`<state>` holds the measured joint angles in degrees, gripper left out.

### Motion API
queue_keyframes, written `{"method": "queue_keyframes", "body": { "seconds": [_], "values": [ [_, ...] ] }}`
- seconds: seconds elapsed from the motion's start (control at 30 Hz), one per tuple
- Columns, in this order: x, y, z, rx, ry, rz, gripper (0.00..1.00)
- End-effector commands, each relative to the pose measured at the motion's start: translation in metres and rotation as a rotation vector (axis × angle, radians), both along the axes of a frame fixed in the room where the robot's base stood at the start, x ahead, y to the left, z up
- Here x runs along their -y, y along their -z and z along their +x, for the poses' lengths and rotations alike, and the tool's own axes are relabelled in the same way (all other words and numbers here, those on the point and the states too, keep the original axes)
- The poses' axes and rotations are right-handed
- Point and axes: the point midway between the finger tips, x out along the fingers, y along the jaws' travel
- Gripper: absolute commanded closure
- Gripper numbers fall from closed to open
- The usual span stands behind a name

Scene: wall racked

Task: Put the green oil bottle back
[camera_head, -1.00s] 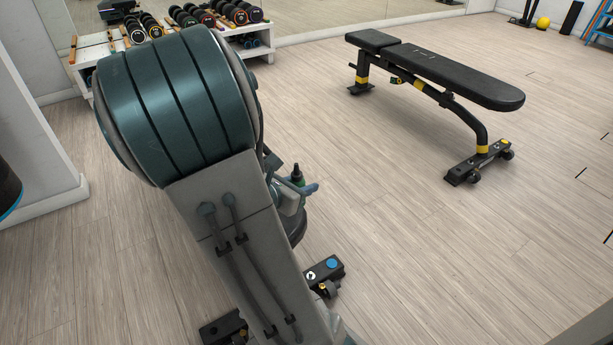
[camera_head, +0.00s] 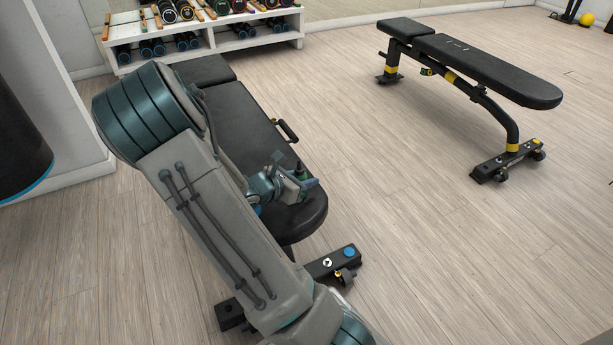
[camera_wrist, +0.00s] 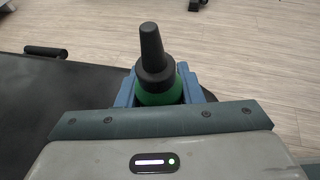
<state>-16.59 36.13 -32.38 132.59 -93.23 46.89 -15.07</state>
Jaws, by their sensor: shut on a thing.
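The green oil bottle (camera_wrist: 156,97) has a black pointed nozzle and stands roughly upright in the wrist view. My gripper (camera_wrist: 158,92) is shut on it, with a blue finger on each side. In the head view the bottle (camera_head: 301,170) and my gripper (camera_head: 303,184) appear over the front end of the near black bench (camera_head: 242,112). The bottle's lower part is hidden by the gripper. I cannot tell whether it touches the bench pad. The bench pad (camera_wrist: 60,95) also shows at the left in the wrist view.
A second black bench (camera_head: 480,65) stands to the right. A white rack (camera_head: 215,43) with several dumbbells is at the back. A black punching bag (camera_head: 20,140) hangs at the left edge. The wooden floor between the benches and at the right front is clear.

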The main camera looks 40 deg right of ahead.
Motion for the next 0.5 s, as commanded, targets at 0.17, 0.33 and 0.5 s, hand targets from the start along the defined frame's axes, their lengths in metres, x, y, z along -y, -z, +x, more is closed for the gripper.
{"method": "queue_keyframes", "body": {
  "seconds": [0.17, 0.33, 0.5],
  "values": [
    [0.0001, 0.0, -0.0001, 0.001, 0.0, 0.0, 0.92],
    [0.0002, 0.0018, -0.0002, 0.001, 0.0, 0.0, 0.92],
    [0.0004, 0.0075, -0.0004, 0.001, 0.001, -0.001, 0.92]
  ]
}}
